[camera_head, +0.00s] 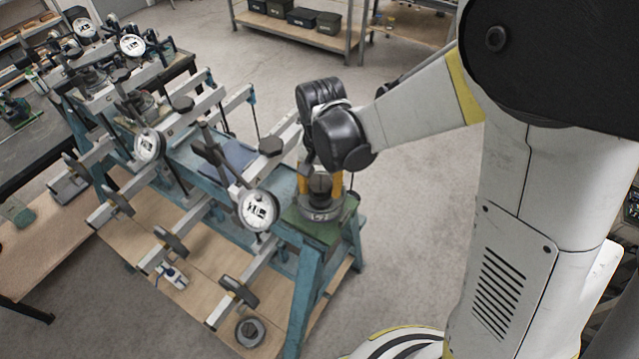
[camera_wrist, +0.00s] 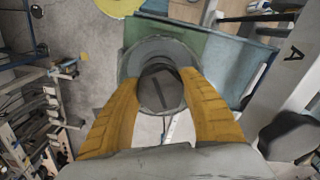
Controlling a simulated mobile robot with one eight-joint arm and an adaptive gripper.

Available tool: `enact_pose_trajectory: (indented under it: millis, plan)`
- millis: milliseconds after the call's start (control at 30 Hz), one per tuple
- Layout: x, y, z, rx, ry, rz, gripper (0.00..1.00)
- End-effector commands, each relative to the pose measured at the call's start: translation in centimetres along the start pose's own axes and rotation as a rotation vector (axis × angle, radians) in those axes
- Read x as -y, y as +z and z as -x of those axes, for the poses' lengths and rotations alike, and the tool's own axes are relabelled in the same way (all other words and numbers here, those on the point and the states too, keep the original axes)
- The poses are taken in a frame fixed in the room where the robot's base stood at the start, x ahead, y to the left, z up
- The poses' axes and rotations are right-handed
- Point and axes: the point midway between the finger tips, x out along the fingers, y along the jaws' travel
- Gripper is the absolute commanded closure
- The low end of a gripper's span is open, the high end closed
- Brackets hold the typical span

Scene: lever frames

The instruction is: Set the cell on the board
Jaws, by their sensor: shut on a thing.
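The cell (camera_head: 321,212) is a round grey body with a wider rim, a dark top knob and pale markings on its side. In the wrist view its dark knob (camera_wrist: 161,89) sits between my two yellow fingers. My gripper (camera_head: 322,185) points down and is shut on this knob. The cell is upright at the green end plate (camera_head: 343,222) of the blue lever frame; I cannot tell if it rests on it or hangs just above. The wooden board (camera_head: 190,263) lies low under the frame's levers. The fingers hide part of the knob.
Another round grey piece (camera_head: 250,331) stands on the wooden board's near end. Lever arms with white dials (camera_head: 258,210) and hanging weights crowd the left. A blue leg (camera_head: 304,290) stands below the green plate. Bare floor (camera_head: 420,210) lies to the right.

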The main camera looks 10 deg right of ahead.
Motion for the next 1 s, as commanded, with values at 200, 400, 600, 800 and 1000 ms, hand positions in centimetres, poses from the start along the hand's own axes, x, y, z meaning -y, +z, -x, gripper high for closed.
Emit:
enact_pose_trajectory:
  millis: [200,400,600,800,1000]
  plan:
    - [0.0,0.0,-2.7,0.000,0.000,0.000,0.93]
    - [0.0,0.0,-2.9,0.000,0.000,0.000,0.93]
    - [0.0,0.0,-3.2,0.000,0.000,0.000,0.93]
    - [0.0,0.0,-3.3,0.000,0.000,0.000,0.31]
    - [0.0,0.0,-3.0,0.000,0.000,0.000,0.31]
